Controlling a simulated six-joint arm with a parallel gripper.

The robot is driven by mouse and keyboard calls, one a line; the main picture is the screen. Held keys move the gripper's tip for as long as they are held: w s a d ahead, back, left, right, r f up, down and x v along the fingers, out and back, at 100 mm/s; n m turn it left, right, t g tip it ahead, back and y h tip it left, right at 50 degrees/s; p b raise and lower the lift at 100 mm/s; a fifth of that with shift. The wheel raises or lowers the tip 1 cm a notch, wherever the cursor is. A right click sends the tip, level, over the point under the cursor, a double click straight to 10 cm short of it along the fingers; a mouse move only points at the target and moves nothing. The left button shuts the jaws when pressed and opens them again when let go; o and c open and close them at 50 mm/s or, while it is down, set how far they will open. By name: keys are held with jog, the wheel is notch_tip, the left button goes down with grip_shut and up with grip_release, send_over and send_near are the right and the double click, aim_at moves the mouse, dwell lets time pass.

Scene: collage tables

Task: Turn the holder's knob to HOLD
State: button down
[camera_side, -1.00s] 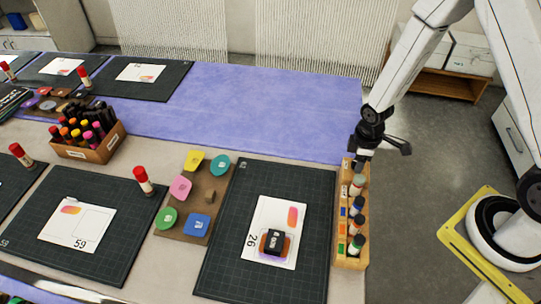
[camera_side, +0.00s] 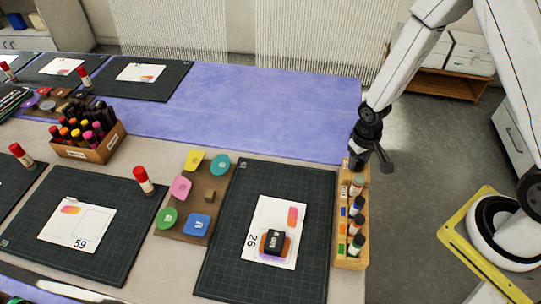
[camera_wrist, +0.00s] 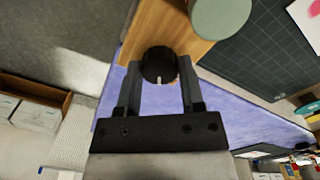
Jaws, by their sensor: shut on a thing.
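The wooden holder (camera_side: 350,263) stands along the right edge of the near dark mat, with a row of capped bottles in it. Its knob (camera_wrist: 158,64) is black and round with a white line, which points down toward my gripper's body in the wrist view. My gripper (camera_side: 356,166) is at the holder's far end, and in the wrist view (camera_wrist: 159,72) its two fingers are shut on the knob, one on each side. The wood of the holder (camera_wrist: 193,46) shows around the knob. No HOLD mark is readable, and the fingers hide the knob in the side view.
A bottle with a grey-green cap (camera_wrist: 220,16) stands close beside the knob. The dark mat (camera_side: 310,200) holds a card (camera_side: 266,215) with a black stamp block (camera_side: 273,241) on it. A board of coloured pads (camera_side: 216,200) lies further left. The blue cloth (camera_side: 240,110) is clear.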

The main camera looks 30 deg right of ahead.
jog(key=m, duration=0.5)
jog(key=shift+m, duration=0.3)
dwell(0.4)
jog(key=shift+c, duration=1.1)
grip_release()
jog(key=shift+r, duration=0.1)
jog(key=shift+w+a+r, duration=0.1)
jog(key=shift+r, duration=3.7)
jog(key=shift+r, duration=0.15)
